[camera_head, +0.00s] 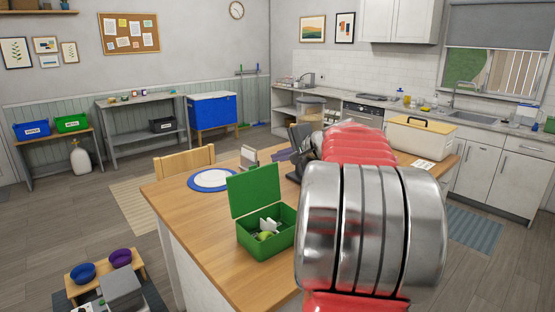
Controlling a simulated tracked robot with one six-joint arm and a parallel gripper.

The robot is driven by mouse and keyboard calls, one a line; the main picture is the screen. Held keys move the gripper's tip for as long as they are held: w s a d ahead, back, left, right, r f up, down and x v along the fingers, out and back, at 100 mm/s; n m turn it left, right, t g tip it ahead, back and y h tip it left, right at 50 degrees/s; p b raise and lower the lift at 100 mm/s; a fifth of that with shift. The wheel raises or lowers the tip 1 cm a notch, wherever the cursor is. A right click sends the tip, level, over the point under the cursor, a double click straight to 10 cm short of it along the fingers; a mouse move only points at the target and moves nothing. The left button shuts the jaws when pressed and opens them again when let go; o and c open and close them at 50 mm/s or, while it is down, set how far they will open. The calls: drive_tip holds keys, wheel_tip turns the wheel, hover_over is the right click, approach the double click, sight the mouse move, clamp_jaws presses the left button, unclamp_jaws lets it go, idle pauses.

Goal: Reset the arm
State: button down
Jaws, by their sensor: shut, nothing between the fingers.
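My arm, with red segments and a broad silver banded joint, reaches up across the right side of the table in the head camera view. My gripper is not visible, as the arm's own links cover the space beyond them. No held object shows. The wooden-topped table (190,215) lies under and beside the arm.
A blue-rimmed white plate (211,180) lies on the table's left. A dark upright item (298,140) is partly hidden by my arm. A cream box with a wooden lid (420,137) stands behind the arm. A bench with blue (82,272) and purple (120,258) bowls is at lower left.

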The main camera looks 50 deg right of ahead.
idle(0.4)
drive_tip(key=s+a+f+n+g+y, duration=0.15)
drive_tip(key=s+a+f, duration=0.25)
drive_tip(key=f, duration=0.4)
drive_tip(key=s+a+f+n+g, duration=0.1)
drive_tip(key=s+a+n, duration=0.4)
drive_tip(key=a, duration=0.9)
drive_tip(key=s+a+f+n+g, duration=0.2)
drive_tip(key=s+a+n, duration=0.4)
drive_tip(key=a, duration=0.8)
drive_tip(key=s+a+f+n+g, duration=0.2)
drive_tip(key=s+a+f+n, duration=0.2)
drive_tip(key=a, duration=1)
drive_tip(key=s+n, duration=0.2)
drive_tip(key=n, duration=0.1)
drive_tip(key=shift+a, duration=0.2)
drive_tip(key=shift+f+y, duration=0.1)
drive_tip(key=shift+y, duration=0.15)
